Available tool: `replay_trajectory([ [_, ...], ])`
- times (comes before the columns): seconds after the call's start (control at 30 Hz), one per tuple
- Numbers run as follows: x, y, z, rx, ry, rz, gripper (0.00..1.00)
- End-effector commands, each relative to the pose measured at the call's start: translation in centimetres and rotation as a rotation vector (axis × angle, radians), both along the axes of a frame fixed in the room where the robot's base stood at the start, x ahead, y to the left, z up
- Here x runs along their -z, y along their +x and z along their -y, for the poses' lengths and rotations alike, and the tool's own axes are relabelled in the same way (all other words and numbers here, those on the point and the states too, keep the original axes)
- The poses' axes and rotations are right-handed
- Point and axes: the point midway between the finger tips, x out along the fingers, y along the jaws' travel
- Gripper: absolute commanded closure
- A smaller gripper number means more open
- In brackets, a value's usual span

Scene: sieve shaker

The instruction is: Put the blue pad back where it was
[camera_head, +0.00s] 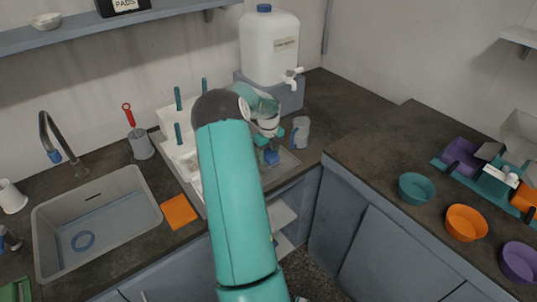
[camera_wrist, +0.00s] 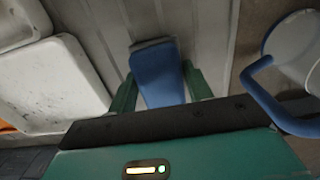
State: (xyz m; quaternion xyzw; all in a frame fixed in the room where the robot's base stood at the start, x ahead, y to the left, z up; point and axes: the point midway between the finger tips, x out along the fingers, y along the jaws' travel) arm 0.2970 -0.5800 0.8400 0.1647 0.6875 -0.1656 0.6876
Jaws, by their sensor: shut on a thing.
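The blue pad (camera_wrist: 158,72) is between the two green fingers of my gripper (camera_wrist: 160,88) in the wrist view. My gripper is shut on it. In the head view my gripper (camera_head: 268,150) is over the ribbed metal drainer (camera_head: 283,168), and a small blue part of the pad (camera_head: 271,158) shows below it. I cannot tell whether the pad touches the drainer. A dark box labelled PADS (camera_head: 124,5) stands on the wall shelf, cut off by the top edge.
A mug with a blue handle (camera_wrist: 262,75) is close right of my gripper; white trays (camera_wrist: 62,85) are at left. A white jug with a tap (camera_head: 270,45) stands behind. An orange cloth (camera_head: 179,212) lies beside the sink (camera_head: 50,220). Coloured bowls (camera_head: 417,188) stand on the right counter.

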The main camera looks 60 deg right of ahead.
Motion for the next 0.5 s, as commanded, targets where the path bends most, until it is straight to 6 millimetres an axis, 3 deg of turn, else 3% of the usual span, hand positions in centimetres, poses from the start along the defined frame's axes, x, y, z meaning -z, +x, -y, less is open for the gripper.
replay_trajectory([
  [0.17, 0.38, -0.01, -0.02, 0.0, 0.0, -0.001, 0.68],
  [0.2, 0.33, 0.0, -0.01, 0.0, 0.0, 0.0, 0.42],
  [0.27, 0.32, 0.0, -0.01, 0.0, 0.0, 0.0, 0.3],
  [0.5, 0.3, 0.0, -0.02, 0.0, 0.0, -0.001, 0.28],
])
